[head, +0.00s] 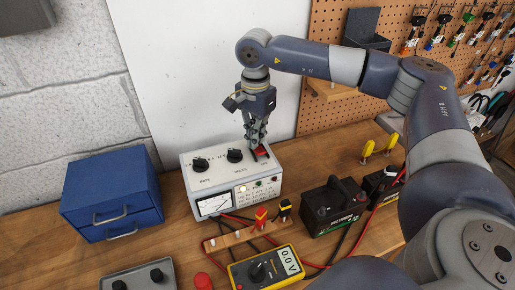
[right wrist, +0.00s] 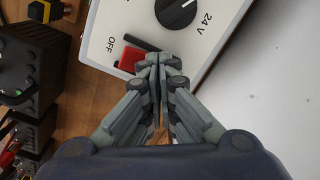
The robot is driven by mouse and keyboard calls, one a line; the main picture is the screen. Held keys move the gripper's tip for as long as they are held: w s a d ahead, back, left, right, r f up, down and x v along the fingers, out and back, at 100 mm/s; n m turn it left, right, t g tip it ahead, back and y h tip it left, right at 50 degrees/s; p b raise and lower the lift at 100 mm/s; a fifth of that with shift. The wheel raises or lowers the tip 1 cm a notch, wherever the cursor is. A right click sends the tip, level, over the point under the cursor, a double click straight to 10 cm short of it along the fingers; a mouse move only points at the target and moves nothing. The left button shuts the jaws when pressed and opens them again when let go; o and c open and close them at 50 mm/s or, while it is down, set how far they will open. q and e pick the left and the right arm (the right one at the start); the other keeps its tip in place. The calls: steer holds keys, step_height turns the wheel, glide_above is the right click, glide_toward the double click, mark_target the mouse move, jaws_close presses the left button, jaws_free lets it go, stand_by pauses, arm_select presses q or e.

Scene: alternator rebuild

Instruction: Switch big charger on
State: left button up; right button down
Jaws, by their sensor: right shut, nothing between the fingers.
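The big charger (head: 205,180) is a white box with two black knobs on top and a meter (head: 214,205) on its front. Its red switch (head: 262,153) is on the top at the right, and it also shows in the right wrist view (right wrist: 130,59) beside an OFF label and a black strip. My right gripper (head: 257,143) points down at the switch. It is shut and empty, and its fingertips (right wrist: 158,62) are right beside the red switch; I cannot tell whether they touch it. My left gripper is not in view.
A blue drawer box (head: 105,190) stands left of the charger. A black battery (head: 332,207) and yellow clamps (head: 368,150) are to the right. A yellow multimeter (head: 265,268) reading 0.0 V and a wooden strip with clips (head: 235,238) lie in front, with red and black cables.

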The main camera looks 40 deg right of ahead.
step_height(320, 180, up, 7)
steer(key=p, duration=0.4)
stand_by(0.4)
steer(key=shift+r+p, duration=0.1)
steer(key=shift+p, duration=0.2)
